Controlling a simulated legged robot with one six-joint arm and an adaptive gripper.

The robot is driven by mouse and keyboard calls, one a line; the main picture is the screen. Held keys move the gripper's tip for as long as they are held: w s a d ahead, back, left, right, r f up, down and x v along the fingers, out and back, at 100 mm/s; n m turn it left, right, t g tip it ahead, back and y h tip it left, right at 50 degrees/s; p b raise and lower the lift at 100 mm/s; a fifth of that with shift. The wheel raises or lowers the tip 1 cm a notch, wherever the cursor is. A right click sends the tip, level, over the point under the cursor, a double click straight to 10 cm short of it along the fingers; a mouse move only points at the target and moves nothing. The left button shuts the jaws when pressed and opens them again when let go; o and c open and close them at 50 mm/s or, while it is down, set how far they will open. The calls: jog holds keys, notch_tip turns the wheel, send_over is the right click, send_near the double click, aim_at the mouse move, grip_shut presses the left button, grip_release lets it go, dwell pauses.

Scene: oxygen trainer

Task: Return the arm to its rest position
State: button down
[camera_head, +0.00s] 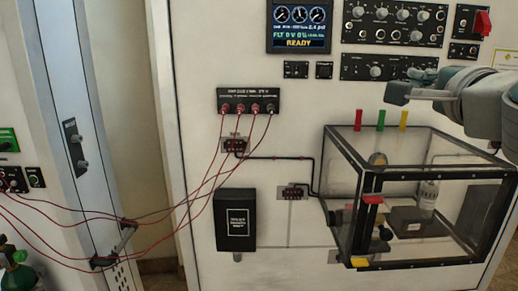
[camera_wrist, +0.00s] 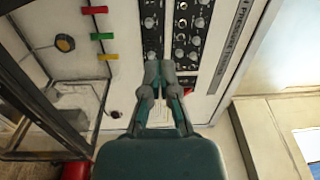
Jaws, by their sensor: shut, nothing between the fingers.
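My gripper (camera_head: 398,92) is at the right side of the body camera view, at the end of my grey arm, with its fingers pointing left. It is in the air, in front of the white panel (camera_head: 300,190) and above the clear box. In the wrist view my gripper (camera_wrist: 160,68) has its fingertips together with nothing between them. They point toward the panel's black knob plates, and I cannot tell how far off these are. No rest position is marked in either view.
The black-framed clear box (camera_head: 415,176) stands below my gripper. Red cables (camera_head: 215,170) hang from a black socket plate (camera_head: 248,101). A display (camera_head: 298,25) reads READY. A red switch (camera_head: 482,22) is at upper right.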

jog(key=s+a+f+n+g, duration=0.3)
jog(key=f+n, duration=0.1)
jog(key=f, duration=0.6)
jog(key=s+a+f+n+g+y, duration=0.1)
jog(key=s+a+f+n+g, duration=0.25)
jog(key=f, duration=0.55)
jog(key=s+a+f+n+g, duration=0.25)
jog(key=a+f+n, duration=0.2)
jog(key=f, duration=0.55)
jog(key=s+d+f+n+g+h, duration=0.1)
jog(key=s+f+n+g, duration=0.3)
jog(key=f, duration=0.6)
jog(key=shift+s+d+n+h, duration=0.3)
jog(key=shift+s+d+n, duration=0.25)
jog(key=shift+s, duration=0.55)
